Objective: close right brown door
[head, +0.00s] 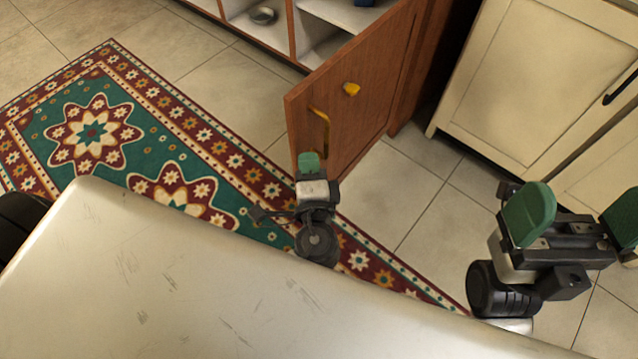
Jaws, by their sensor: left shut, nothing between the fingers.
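The right brown door (362,98) stands open at the right end of the low brown cabinet, swung out into the room.
The brown cabinet's open compartments (318,35) hold a small metal bowl (262,15) and a dark blue item (364,3). Cream cabinets (535,85) stand at the right. A patterned rug (130,140) lies left on the tiled floor (400,190). Bare floor lies between the door and cream cabinets.

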